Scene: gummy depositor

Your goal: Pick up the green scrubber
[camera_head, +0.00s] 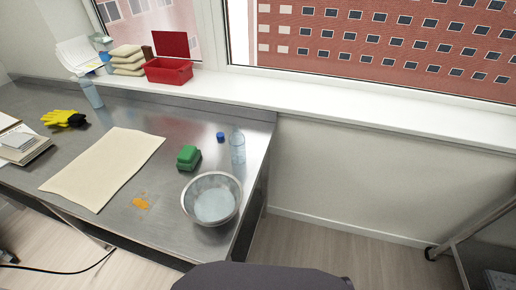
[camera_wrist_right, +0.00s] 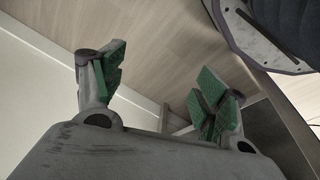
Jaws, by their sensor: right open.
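The green scrubber (camera_head: 188,157) lies on the steel table, left of the metal bowl and the clear bottle. No gripper is near it in the head view, where neither gripper shows. My right gripper (camera_wrist_right: 160,88) shows in the right wrist view with its green-padded fingers wide apart and nothing between them. Behind it are the wood-look floor and a pale wall. The scrubber is not visible in the right wrist view. My left gripper is in neither view.
A metal bowl (camera_head: 212,199), clear bottle (camera_head: 237,147) and blue cap (camera_head: 220,136) are near the scrubber. An orange spill (camera_head: 142,201) and beige cloth (camera_head: 104,168) lie to its left. Yellow gloves (camera_head: 64,118) lie farther left. A red box (camera_head: 168,71) stands on the sill.

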